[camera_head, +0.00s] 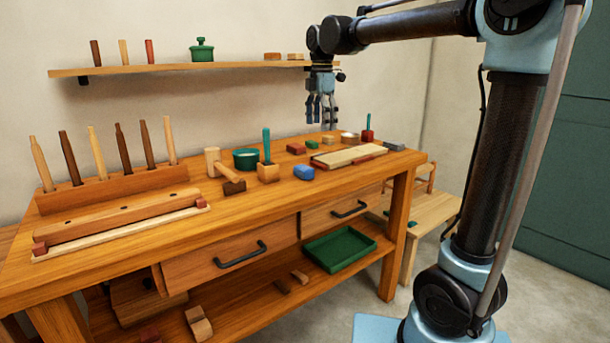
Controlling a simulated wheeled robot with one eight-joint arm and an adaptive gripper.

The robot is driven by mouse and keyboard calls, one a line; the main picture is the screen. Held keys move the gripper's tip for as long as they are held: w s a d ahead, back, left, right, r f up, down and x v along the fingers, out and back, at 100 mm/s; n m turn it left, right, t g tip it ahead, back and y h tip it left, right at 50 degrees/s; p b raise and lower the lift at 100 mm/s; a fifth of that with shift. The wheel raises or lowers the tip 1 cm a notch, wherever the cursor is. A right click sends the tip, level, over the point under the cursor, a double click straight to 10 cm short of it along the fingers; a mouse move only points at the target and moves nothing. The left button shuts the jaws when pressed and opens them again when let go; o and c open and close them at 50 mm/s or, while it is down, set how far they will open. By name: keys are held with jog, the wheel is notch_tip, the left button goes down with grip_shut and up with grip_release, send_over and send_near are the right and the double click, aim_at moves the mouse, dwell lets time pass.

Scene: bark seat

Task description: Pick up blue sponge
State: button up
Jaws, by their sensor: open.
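A small blue block with rounded edges, which looks like the blue sponge (304,172), lies on the wooden workbench top (270,205) near its front edge. It sits between a small wooden block holding a teal-handled tool and a pale board. My gripper (321,122) hangs from the arm, fingers pointing down, above the back right part of the bench. It is open and empty. It is apart from the sponge, farther back and to the right in the picture.
A wall shelf (180,69) ends close to my gripper. A tool rack (120,186) fills the bench's left. The front strip is clear.

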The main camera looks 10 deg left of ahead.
jog(key=a+r+n, duration=0.1)
jog(key=a+n, duration=0.1)
jog(key=a, duration=0.4)
send_over(304, 167)
jog(key=shift+n, duration=0.3)
notch_tip(304, 167, down, 12)
jog(key=shift+w+a+r, duration=0.1)
jog(key=shift+a+r, duration=0.05)
jog(key=shift+r, duration=0.1)
jog(key=shift+s+f, duration=0.2)
jog(key=shift+f, duration=2.75)
jog(key=shift+c, duration=0.6)
jog(key=c, duration=0.9)
